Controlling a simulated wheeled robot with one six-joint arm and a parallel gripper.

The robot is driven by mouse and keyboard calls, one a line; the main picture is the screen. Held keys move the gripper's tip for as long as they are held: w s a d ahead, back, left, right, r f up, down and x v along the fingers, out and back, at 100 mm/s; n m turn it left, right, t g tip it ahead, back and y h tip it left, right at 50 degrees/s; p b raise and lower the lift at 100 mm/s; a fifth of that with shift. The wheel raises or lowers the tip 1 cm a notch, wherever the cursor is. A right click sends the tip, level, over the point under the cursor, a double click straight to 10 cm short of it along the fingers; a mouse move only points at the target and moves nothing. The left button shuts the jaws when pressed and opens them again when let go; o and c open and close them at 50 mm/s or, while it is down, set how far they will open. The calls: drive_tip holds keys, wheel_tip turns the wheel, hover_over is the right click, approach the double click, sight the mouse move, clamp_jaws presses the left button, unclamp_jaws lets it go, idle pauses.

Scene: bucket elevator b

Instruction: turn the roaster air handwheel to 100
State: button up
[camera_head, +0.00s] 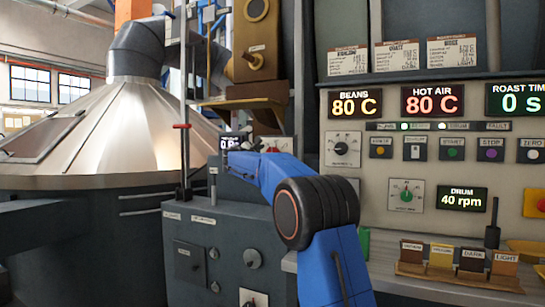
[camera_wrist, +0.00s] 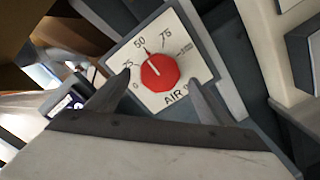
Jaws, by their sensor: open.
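The knob's white line points roughly toward the 50 mark. My gripper (camera_wrist: 159,79) is open, with one dark finger on each side of the knob in the wrist view. I cannot tell whether the fingers touch it. In the head view, the dial plate (camera_head: 279,144) shows partly behind my blue arm, and the fingers are not clear.
The control panel at right has a black knob (camera_head: 341,149), a green knob (camera_head: 405,196) and readouts of beans 80 C, hot air 80 C and drum 40 rpm. A wooden ledge (camera_head: 240,104) sits just above my arm. A large metal cone (camera_head: 120,130) stands left.

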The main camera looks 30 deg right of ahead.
drive_tip(key=shift+x, duration=2.65)
drive_tip(key=c, duration=1.1)
drive_tip(key=shift+o, duration=0.2)
